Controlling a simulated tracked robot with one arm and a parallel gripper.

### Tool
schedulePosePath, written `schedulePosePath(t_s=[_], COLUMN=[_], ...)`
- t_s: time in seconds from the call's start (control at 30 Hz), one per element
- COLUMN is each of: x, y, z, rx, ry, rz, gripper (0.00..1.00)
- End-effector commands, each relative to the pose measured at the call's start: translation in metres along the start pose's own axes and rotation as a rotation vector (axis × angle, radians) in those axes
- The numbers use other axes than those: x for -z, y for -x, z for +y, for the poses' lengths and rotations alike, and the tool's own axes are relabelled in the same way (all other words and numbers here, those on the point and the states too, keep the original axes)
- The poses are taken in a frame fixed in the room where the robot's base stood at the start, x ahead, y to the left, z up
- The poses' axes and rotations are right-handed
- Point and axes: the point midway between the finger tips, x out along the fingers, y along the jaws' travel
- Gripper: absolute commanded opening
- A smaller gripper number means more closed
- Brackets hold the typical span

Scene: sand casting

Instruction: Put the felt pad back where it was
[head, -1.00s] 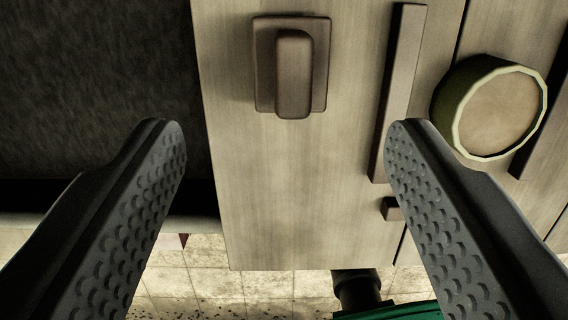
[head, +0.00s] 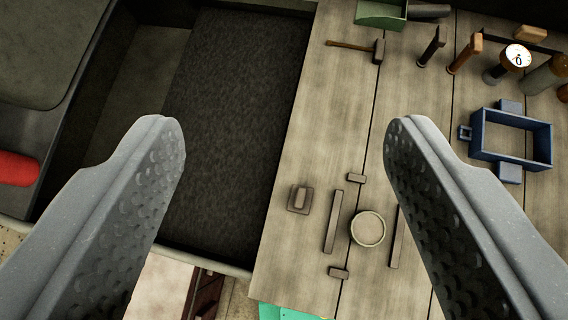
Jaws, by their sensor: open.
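A small brown square piece with a raised block handle (head: 301,199) lies on the wooden bench (head: 310,255) near its left edge. It may be the felt pad, but I cannot tell for sure. My gripper (head: 275,135) is open, with its two dark dimpled fingers wide apart and nothing between them. It is high above the bench, and the brown piece shows well below, between the fingers.
Right of the brown piece are wooden strips (head: 333,221) and a round pale-rimmed container (head: 368,228). A blue frame (head: 510,157), hammer (head: 360,47), green tray (head: 381,14) and gauge (head: 518,55) stand farther off. A dark bin (head: 235,130) adjoins the bench's left.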

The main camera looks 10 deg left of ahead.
Motion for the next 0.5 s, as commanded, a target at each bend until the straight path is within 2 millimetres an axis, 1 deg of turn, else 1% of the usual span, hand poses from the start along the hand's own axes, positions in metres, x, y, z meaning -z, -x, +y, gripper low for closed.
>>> schedulePosePath(t_s=[0.03,0.07,0.1,0.17,0.2,0.23,0.3,0.4,0.5], x=[0.015,0.024,0.034,0.045,0.052,0.057,0.065,0.072,0.074], y=[0.028,0.043,0.064,0.091,0.109,0.121,0.144,0.168,0.178], z=[-0.001,-0.001,-0.001,-0.001,-0.001,0.001,0.002,0.002,0.002], rx=[0.011,0.017,0.024,0.032,0.036,0.039,0.044,0.048,0.049], ry=[0.013,0.021,0.033,0.047,0.057,0.062,0.075,0.087,0.094], rz=[0.069,0.108,0.158,0.222,0.265,0.294,0.349,0.401,0.425], gripper=[0.59,0.59,0.59,0.59,0.59,0.59,0.59,0.59,0.59])
